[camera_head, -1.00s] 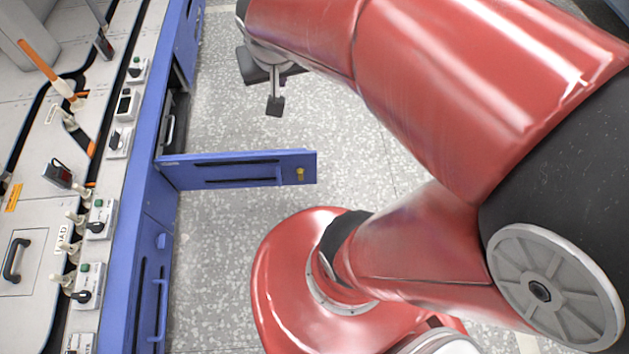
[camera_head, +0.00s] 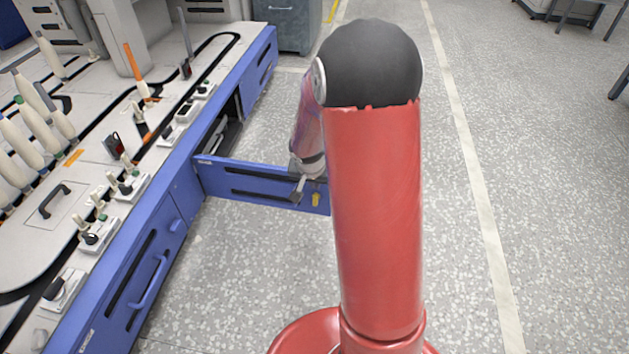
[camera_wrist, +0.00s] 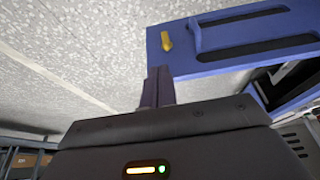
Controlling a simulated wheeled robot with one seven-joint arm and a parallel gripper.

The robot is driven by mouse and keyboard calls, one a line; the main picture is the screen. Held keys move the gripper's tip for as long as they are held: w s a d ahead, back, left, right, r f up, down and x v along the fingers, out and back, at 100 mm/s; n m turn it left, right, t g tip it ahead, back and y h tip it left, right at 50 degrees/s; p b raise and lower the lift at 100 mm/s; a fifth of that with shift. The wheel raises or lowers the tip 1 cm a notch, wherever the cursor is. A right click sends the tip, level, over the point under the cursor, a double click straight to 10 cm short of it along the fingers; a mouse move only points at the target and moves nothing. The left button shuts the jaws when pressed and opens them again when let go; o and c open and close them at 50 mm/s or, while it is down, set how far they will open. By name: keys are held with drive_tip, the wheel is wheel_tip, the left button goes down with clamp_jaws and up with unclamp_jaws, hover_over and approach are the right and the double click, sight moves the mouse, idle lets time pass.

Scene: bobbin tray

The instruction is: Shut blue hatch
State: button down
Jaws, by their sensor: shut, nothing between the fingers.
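The blue hatch (camera_head: 255,184) stands swung open from the side of the blue cabinet (camera_head: 185,195), sticking out over the floor. A yellow latch (camera_head: 316,200) is near its free end. My gripper (camera_head: 297,190) is by that free end, partly hidden by my red arm. In the wrist view the hatch (camera_wrist: 235,62) fills the upper right, with its yellow latch (camera_wrist: 166,41) and a blue handle. My gripper's fingers (camera_wrist: 157,88) are shut and empty, close to the hatch's edge below the latch. I cannot tell whether they touch it.
The dark opening (camera_head: 217,135) in the cabinet lies beside the hatch's hinge side. A closed blue door with a handle (camera_head: 149,283) is nearer on the same cabinet. The machine top holds several bobbins and switches. The speckled floor (camera_head: 240,275) is clear around the hatch.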

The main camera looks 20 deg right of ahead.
drive_tip(key=w+d+f, duration=0.3)
drive_tip(key=w+f, duration=0.1)
drive_tip(key=shift+w+d, duration=0.2)
drive_tip(key=shift+w, duration=0.1)
